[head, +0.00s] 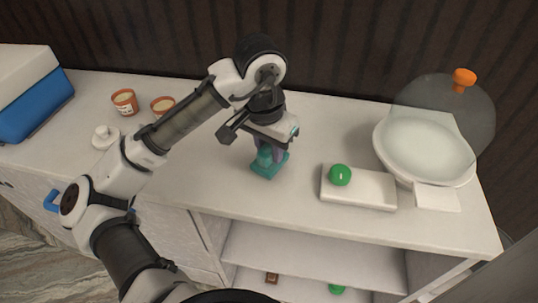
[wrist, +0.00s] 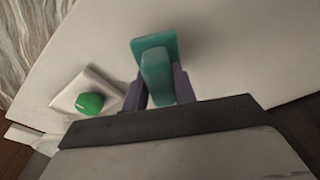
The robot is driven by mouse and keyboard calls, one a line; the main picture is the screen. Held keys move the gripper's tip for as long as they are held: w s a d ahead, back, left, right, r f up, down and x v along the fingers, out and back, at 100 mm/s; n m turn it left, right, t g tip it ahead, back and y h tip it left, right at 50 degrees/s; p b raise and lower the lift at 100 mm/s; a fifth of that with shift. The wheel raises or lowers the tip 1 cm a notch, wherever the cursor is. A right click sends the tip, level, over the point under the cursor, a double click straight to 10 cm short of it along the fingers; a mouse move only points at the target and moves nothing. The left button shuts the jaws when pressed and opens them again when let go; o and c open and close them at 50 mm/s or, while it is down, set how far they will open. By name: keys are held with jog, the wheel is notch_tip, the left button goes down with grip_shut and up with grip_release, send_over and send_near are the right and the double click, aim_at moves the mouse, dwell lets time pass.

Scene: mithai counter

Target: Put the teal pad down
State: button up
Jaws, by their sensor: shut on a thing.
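The teal pad (head: 264,169) has a flat block base and a raised grip. My gripper (head: 270,150) points down over the middle of the counter (head: 225,180) and is shut on the pad's grip. In the wrist view the pad (wrist: 150,43) shows between the two dark purple fingers of my gripper (wrist: 158,88). The pad's base is at or close above the counter top; I cannot tell whether it touches.
Right of the pad lies a white slab (head: 370,194) with a green ball (head: 340,175) on it. A white dish (head: 380,150) with a clear, orange-knobbed dome stands further right. Two small orange pots (head: 124,102) (head: 163,100) and a blue-and-white box (head: 35,105) are left. Counter around the pad is clear.

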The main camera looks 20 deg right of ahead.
aim_at(265, 150)
jog(key=shift+f, duration=1.25)
jog(key=shift+f, duration=0.15)
jog(key=o, duration=1)
jog(key=shift+c, duration=0.2)
jog(key=r, duration=0.4)
jog(key=a+r, duration=0.1)
jog(key=r, duration=0.7)
jog(key=shift+s+a+r, duration=0.1)
jog(key=shift+s+a, duration=0.05)
jog(key=shift+s, duration=0.25)
